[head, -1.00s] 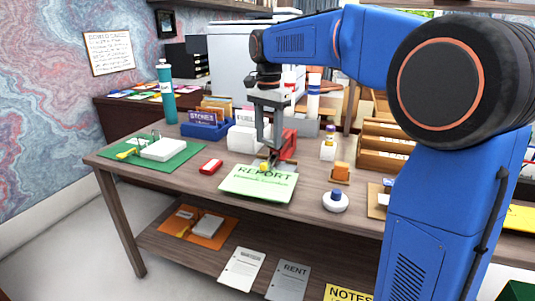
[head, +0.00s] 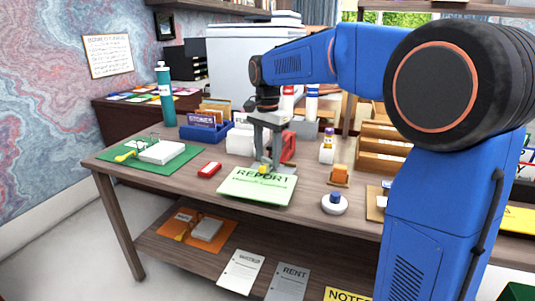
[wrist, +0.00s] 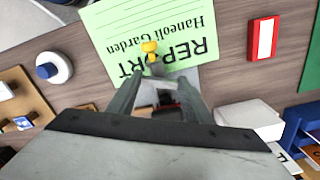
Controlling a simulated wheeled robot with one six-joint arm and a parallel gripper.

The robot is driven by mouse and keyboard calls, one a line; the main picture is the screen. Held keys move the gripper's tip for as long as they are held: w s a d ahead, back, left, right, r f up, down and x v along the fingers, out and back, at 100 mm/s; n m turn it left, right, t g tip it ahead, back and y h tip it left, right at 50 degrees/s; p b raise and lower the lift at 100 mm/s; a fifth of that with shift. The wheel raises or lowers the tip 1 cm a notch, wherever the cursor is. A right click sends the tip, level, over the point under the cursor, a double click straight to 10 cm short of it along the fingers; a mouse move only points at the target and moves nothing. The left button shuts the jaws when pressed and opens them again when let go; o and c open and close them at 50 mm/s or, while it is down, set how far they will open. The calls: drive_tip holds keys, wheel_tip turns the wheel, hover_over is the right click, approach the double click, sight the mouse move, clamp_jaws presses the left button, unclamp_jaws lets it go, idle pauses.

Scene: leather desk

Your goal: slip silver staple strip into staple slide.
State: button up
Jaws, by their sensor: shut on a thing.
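My gripper (head: 264,168) points down at the back edge of the green report (head: 257,187) on the desk. In the wrist view its fingers (wrist: 155,74) are closed on a small piece, apparently the silver staple strip, mostly hidden between them. A yellow knob (wrist: 150,47) shows just beyond the fingertips; it also shows in the head view (head: 263,170). The red stapler (head: 288,148) stands right behind my gripper. In the wrist view only dark and red parts show between the fingers, and the staple slide cannot be made out clearly.
A red-and-white box (head: 209,169) lies left of the report. White boxes (head: 240,141) and a blue card tray (head: 204,128) stand behind. A green mat (head: 125,160) lies at the left.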

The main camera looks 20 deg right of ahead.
sight(268, 160)
drive_tip(key=shift+f, duration=0.1)
drive_tip(key=o, duration=1.1)
wheel_tip(268, 160, up, 13)
drive_tip(key=s+d+f+n+t, duration=0.1)
drive_tip(key=s+d+f+n, duration=0.25)
drive_tip(key=s, duration=0.55)
drive_tip(key=s+d+f+n+t, duration=0.15)
drive_tip(key=s+f, duration=0.25)
drive_tip(key=s, duration=0.5)
drive_tip(key=s+f+n, duration=0.2)
drive_tip(key=s+f, duration=0.3)
drive_tip(key=s+d+f+n+t, duration=0.1)
drive_tip(key=s+f+n, duration=0.1)
drive_tip(key=s+f, duration=0.3)
drive_tip(key=s+d+f+n+t, duration=0.1)
drive_tip(key=s+f+n, duration=0.1)
drive_tip(key=s+f, duration=0.3)
drive_tip(key=shift+d+f+n, duration=0.25)
drive_tip(key=shift+f+n, duration=0.05)
